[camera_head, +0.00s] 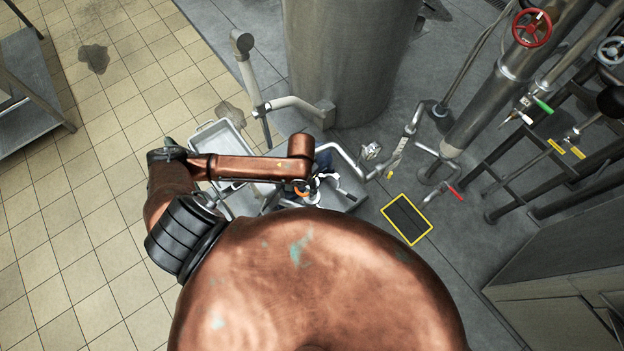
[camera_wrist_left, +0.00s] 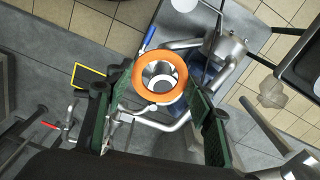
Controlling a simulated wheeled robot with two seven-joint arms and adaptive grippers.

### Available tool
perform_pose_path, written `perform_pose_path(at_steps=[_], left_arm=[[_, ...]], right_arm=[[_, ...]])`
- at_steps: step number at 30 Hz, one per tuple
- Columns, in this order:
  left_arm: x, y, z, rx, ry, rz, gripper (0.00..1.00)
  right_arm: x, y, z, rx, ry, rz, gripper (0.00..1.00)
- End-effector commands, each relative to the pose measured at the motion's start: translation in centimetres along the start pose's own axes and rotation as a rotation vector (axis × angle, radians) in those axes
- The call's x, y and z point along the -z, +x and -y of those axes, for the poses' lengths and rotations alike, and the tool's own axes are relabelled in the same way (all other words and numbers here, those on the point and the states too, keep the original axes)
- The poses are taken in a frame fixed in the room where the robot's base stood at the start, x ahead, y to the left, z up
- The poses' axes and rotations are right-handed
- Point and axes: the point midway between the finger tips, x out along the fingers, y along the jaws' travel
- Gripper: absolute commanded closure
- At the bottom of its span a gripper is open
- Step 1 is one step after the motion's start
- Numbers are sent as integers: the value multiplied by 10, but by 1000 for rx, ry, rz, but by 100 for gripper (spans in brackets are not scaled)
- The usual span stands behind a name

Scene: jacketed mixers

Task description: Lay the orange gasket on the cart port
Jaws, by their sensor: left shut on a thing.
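The orange gasket (camera_wrist_left: 159,56) is a flat ring in the left wrist view, between the green-padded fingers of my left gripper (camera_wrist_left: 160,80), which is shut on it. A shiny round metal port (camera_wrist_left: 160,72) shows through the ring's opening. I cannot tell whether the gasket touches the port or is a little above it. In the head view a small piece of the orange gasket (camera_head: 301,193) shows beyond my copper arm, which hides most of the gripper and the port. My right gripper is in neither view.
A pale tray-like cart top (camera_head: 215,135) stands left of a large steel tank (camera_head: 350,60). Bent pipes (camera_head: 290,103) and a red-handled valve line (camera_head: 440,170) are close by. A yellow-edged floor grate (camera_head: 407,219) lies to the right. Tiled floor (camera_head: 60,250) is open at left.

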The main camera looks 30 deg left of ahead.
Motion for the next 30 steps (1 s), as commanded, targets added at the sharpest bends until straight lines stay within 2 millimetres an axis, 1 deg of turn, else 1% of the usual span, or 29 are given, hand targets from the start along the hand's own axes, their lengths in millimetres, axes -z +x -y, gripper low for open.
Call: perform_pose_path(at_steps=[1, 3, 6, 9, 12, 19, 25, 30], left_arm=[[13, 6, 5, 2, -2, -1, 68], [28, 14, 10, 1, -2, -1, 68], [41, 35, 15, 1, -2, 2, 68], [53, 50, 19, 1, -1, 1, 68], [61, 60, 21, -1, -1, 0, 68], [70, 71, 25, 1, -1, 1, 68], [69, 99, 25, -1, -1, 2, 68], [69, 100, 25, 0, 0, 1, 68]], right_arm=[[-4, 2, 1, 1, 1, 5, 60], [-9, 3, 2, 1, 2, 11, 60], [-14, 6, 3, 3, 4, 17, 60], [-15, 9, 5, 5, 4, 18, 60], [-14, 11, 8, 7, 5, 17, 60], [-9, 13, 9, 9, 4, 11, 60], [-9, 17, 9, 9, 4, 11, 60], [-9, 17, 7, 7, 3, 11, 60]])
